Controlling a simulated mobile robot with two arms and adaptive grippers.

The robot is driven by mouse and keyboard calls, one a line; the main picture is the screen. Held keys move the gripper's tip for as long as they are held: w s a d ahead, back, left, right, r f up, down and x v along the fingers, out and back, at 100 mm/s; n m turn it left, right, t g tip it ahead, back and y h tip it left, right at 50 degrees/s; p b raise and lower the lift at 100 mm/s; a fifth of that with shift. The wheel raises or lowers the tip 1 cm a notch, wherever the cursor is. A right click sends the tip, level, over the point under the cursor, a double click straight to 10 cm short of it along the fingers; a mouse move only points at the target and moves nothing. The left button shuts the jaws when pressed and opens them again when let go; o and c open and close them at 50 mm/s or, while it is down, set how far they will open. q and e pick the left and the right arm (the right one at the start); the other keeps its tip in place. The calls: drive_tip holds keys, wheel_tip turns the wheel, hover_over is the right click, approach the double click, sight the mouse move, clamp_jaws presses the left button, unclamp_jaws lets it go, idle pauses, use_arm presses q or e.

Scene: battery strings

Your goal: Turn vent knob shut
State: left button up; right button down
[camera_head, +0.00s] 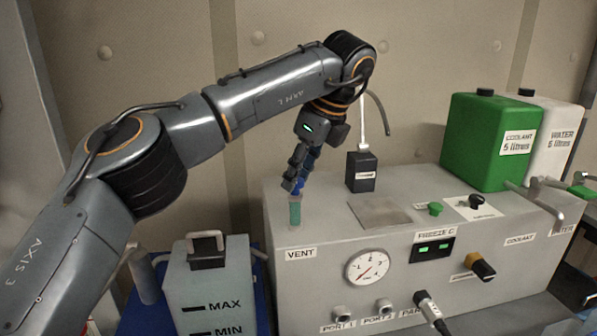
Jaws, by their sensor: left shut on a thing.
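The cylinder stands upright on the top left corner of the grey machine (410,201), above the VENT label (300,254). My right gripper is not in view.
A black box (361,172) with a white stem stands just right of my left gripper. Green (490,140) and white (555,132) canisters stand at the back right. A grey tank (215,290) is at the front left. A gauge (367,267) is on the machine's front.

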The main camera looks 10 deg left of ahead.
use_arm(q)
drive_tip(key=o, duration=1.1)
drive_tip(key=shift+o, duration=0.2)
drive_tip(key=v, duration=0.7)
drive_tip(key=shift+d+r, duration=0.15)
drive_tip(key=shift+r, duration=0.05)
